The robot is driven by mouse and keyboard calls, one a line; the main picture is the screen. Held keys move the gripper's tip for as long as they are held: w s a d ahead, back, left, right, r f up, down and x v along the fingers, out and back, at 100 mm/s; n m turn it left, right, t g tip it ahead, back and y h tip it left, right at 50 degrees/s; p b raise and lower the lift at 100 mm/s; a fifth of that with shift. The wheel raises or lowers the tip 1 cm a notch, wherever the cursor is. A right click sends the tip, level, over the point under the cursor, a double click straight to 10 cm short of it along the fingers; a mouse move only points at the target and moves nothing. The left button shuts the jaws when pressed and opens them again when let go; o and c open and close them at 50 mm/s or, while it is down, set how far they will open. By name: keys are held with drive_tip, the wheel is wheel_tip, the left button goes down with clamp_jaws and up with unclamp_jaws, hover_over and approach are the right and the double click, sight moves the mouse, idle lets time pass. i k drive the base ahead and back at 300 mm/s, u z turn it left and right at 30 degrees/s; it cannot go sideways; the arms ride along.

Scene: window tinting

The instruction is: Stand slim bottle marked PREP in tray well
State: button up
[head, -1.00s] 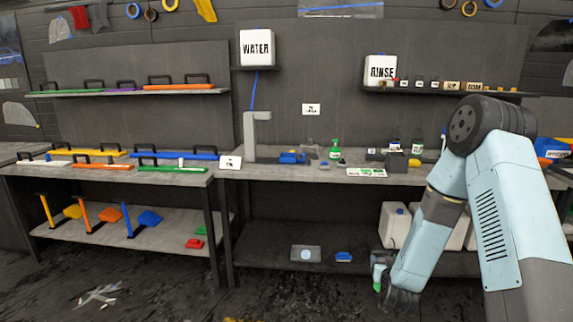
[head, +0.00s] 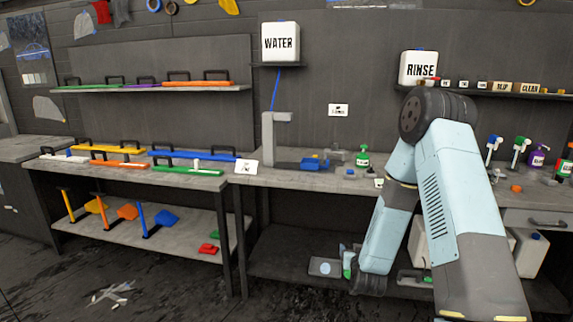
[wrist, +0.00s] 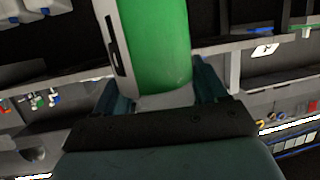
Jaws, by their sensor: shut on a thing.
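My gripper (wrist: 160,95) is shut on a slim green bottle (wrist: 155,40) with white or grey parts; in the wrist view its fingers press on both sides. The gripper (head: 352,276) is small and dark there, partly hidden by my wrist. I cannot pick out the tray well in either view; my arm hides part of the bench.
The bench (head: 300,180) carries a blue item (head: 314,163), a green spray bottle (head: 362,156) and small pieces. More spray bottles (head: 520,150) stand at the right. A grey flat box (head: 322,267) lies on the lower shelf. The floor at left front holds scraps (head: 110,293).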

sight(310, 166)
drive_tip(key=i, duration=0.85)
drive_tip(key=z, duration=0.6)
